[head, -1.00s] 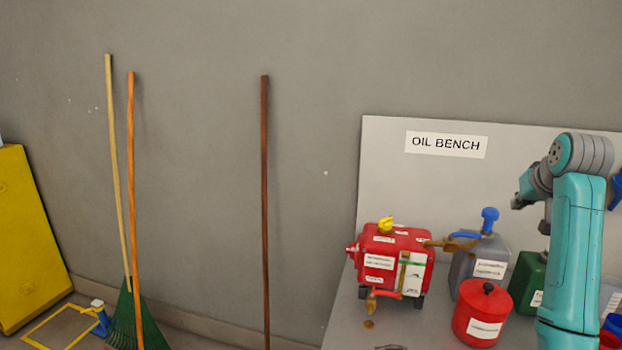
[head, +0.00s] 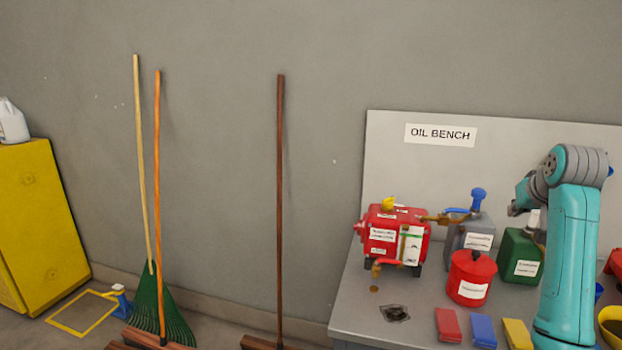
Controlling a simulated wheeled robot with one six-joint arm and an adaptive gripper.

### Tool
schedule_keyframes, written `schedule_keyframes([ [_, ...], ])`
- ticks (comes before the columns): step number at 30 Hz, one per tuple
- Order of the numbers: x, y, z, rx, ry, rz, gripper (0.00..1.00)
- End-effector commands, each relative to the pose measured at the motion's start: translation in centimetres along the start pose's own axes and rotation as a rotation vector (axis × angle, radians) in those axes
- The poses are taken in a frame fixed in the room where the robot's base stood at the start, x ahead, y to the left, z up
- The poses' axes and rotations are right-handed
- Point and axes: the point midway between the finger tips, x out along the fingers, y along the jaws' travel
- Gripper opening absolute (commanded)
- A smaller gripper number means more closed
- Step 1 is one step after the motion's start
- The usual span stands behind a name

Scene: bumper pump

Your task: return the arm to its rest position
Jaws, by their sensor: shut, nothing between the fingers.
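My teal and grey arm (head: 568,250) stands at the right of the head view, in front of the oil bench (head: 355,310). It rises to a bent elbow near the bench's back panel. Beyond the elbow, a short teal and grey part (head: 522,195) points left and down, above the green can. I see nothing carried by the arm.
The bench holds a red pump (head: 397,242), a grey can (head: 468,236), a red canister (head: 470,278) and a green can (head: 519,258). Red, blue and yellow blocks lie in front. Brooms and a rake (head: 165,312) lean on the wall. A yellow cabinet (head: 38,225) stands left.

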Motion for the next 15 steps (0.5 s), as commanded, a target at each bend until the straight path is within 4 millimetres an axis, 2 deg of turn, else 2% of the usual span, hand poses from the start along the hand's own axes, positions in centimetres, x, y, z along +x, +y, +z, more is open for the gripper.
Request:
schedule_keyframes([
  [8,2.7,-1.0,2.9,-0.002,0.015,-0.006,0.00],
  [15,6.2,-2.5,7.3,-0.005,0.035,-0.015,0.00],
])
